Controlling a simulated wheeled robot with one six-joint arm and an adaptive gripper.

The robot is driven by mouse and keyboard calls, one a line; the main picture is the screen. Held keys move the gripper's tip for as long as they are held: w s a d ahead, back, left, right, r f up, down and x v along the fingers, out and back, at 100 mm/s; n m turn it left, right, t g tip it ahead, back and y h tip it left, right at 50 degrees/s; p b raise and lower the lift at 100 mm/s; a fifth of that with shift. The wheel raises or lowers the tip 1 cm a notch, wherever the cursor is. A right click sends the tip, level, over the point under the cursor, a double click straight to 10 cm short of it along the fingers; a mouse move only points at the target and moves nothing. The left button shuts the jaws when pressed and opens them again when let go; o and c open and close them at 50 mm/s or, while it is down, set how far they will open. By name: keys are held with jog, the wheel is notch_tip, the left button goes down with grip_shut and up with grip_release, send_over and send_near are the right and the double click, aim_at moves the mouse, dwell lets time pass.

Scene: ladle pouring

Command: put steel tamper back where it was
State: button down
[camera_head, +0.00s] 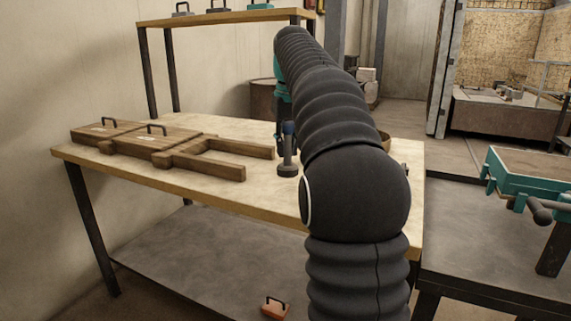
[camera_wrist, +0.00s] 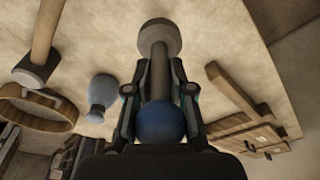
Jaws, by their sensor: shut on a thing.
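My gripper (camera_head: 283,132) is at the right half of the wooden table, partly hidden by my arm. It is shut on the steel tamper (camera_head: 288,168), which has a blue knob and a round grey foot. The tamper hangs upright with its foot low over the tabletop; I cannot tell whether it touches. In the wrist view the tamper (camera_wrist: 155,40) runs between the fingers of my gripper (camera_wrist: 158,90), with the blue knob close to the palm and the foot farthest away.
Wooden frames with black handles (camera_head: 160,142) lie left of the tamper on the table (camera_head: 120,165). In the wrist view a mallet (camera_wrist: 35,65), a bluish bottle (camera_wrist: 102,95) and a wooden ring (camera_wrist: 55,103) are at the left. A raised shelf (camera_head: 215,17) stands behind.

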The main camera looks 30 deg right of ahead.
aim_at(288, 134)
jog(key=shift+a+f+b, duration=0.15)
jog(key=shift+f+b, duration=0.45)
jog(key=shift+f, duration=1.5)
jog(key=shift+f, duration=0.15)
jog(key=c, duration=1)
grip_release()
jog(key=r, duration=0.2)
jog(key=r+p, duration=0.1)
jog(key=r, duration=0.2)
jog(key=s+r+p, duration=0.1)
jog(key=r, duration=0.5)
jog(key=shift+s+a+r, duration=0.1)
jog(key=shift+s+r, duration=0.05)
jog(key=shift+s, duration=0.1)
jog(key=shift+s+r, duration=0.1)
jog(key=shift+r, duration=0.35)
